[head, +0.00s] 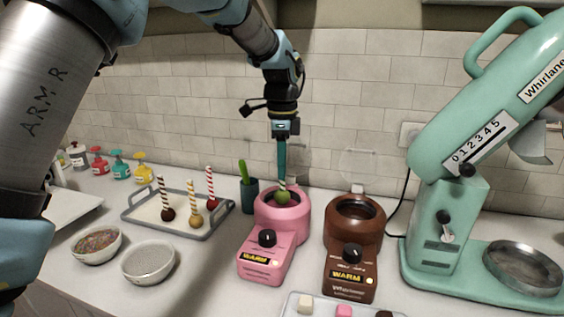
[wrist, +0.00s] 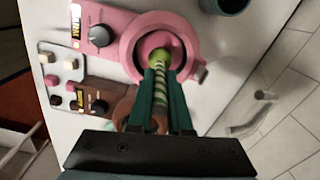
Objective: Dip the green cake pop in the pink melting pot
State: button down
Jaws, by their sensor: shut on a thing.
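My gripper (head: 282,178) points straight down over the pink melting pot (head: 297,222). It is shut on the striped stick of the green cake pop (head: 283,198), which hangs ball down. In the wrist view, my gripper (wrist: 163,82) holds the stick, and the green ball (wrist: 159,57) shows against the opening of the pink pot (wrist: 126,42). The ball is at the pot's mouth in the head view. I cannot tell whether it touches the pink melt. The far side of the opening is partly hidden by the ball.
A brown melting pot (head: 348,268) stands close to the right. A tray (head: 140,222) with other cake pops and two bowls (head: 148,262) are to the left. A teal cup (head: 249,196) stands just behind. A mint mixer (head: 440,240) fills the right side.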

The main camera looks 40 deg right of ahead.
aim_at(282, 190)
jog(key=shift+f+b, duration=0.9)
jog(key=shift+f, duration=1.4)
jog(key=shift+f, duration=0.25)
jog(key=shift+f, duration=0.35)
jog(key=shift+r, duration=0.2)
jog(key=shift+r+p, duration=2.6)
jog(key=shift+r, duration=0.4)
